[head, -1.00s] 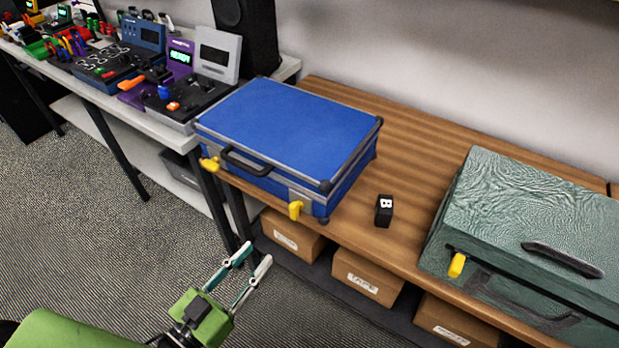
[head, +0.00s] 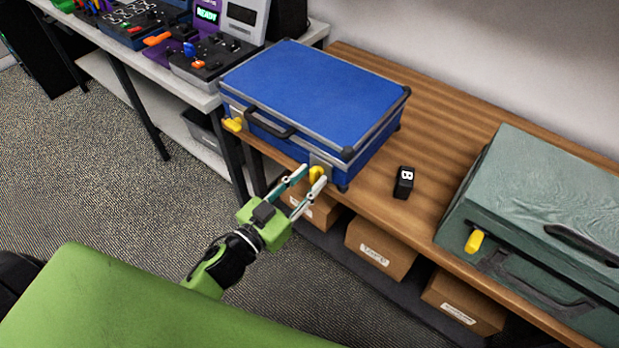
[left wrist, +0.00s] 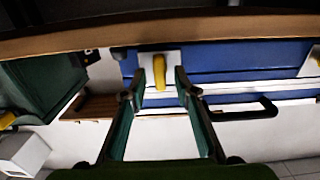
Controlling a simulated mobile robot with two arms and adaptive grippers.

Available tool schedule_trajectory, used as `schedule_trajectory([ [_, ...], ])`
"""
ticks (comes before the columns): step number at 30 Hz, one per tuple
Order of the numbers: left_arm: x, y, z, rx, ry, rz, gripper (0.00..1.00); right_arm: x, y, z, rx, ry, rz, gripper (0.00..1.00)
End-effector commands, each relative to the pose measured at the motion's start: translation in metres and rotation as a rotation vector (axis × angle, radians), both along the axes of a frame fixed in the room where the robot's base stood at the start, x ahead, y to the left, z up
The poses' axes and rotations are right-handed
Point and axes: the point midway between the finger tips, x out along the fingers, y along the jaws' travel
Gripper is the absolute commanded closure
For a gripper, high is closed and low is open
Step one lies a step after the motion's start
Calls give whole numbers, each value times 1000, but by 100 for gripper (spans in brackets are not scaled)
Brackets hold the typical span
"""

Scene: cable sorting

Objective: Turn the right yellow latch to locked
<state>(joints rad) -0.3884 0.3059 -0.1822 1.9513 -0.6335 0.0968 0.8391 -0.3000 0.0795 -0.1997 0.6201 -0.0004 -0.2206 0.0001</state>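The blue case (head: 310,95) lies closed on the wooden bench, with two yellow latches on its front. The right yellow latch (head: 316,174) is at the front right corner; the left yellow latch (head: 233,125) is at the front left. My left gripper (head: 312,176) is open at the right latch, fingers pointing at the case front. In the left wrist view the right latch (left wrist: 160,68) shows between the two fingertips (left wrist: 161,76), with gaps on both sides. I cannot tell whether the fingertips reach past it. My right gripper is not in view.
A green case (head: 545,200) with its own yellow latch (head: 474,241) is at the right. A small black block (head: 404,182) stands between the cases. Cardboard boxes (head: 378,250) sit below the bench top. A side table (head: 200,95) with devices is at the left.

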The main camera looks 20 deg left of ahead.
Motion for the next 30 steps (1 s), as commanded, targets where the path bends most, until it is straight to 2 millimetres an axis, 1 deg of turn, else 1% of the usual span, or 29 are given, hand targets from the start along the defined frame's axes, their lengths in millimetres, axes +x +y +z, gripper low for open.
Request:
schedule_trajectory([
  [4,7,-2,1,1,-1,0,72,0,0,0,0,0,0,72],
  [12,7,-2,0,0,0,0,72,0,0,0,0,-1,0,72],
  [14,7,-2,0,0,0,0,88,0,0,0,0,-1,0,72],
  [15,7,-2,0,0,0,0,98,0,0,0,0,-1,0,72],
  [16,7,-2,0,0,0,0,100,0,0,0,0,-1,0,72],
  [25,7,-2,0,11,-4,0,100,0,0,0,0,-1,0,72],
  [30,7,-3,1,58,-21,1,100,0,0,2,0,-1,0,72],
])
